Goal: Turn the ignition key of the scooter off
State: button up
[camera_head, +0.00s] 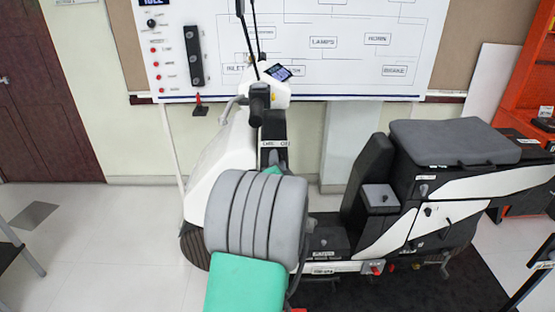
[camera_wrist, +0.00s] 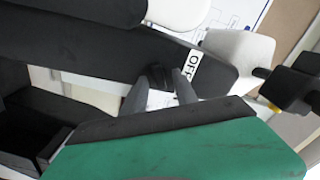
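The white and black scooter (camera_head: 225,150) stands side-on in the head view. Its black panel behind the front shield bears small white labels (camera_head: 275,143). In the wrist view the black panel (camera_wrist: 90,55) carries a white OFF label (camera_wrist: 194,64). A small dark ignition key or knob (camera_wrist: 159,76) is beside that label. The two grey fingers of my gripper (camera_wrist: 161,80) reach up to the panel, one on each side of the key. I cannot tell whether they press on it. In the head view my own arm hides the fingers and key.
The black handlebar grip (camera_head: 258,105) and a small display (camera_head: 279,72) are above the panel. The black seat (camera_head: 365,180) and rear box (camera_head: 455,140) are to the right. A wiring board (camera_head: 330,25) stands behind. Pale floor (camera_head: 110,240) is open at left.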

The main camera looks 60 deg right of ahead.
jog(key=shift+w+d, duration=0.2)
jog(key=shift+d, duration=0.1)
jog(key=shift+c, duration=0.3)
grip_shut()
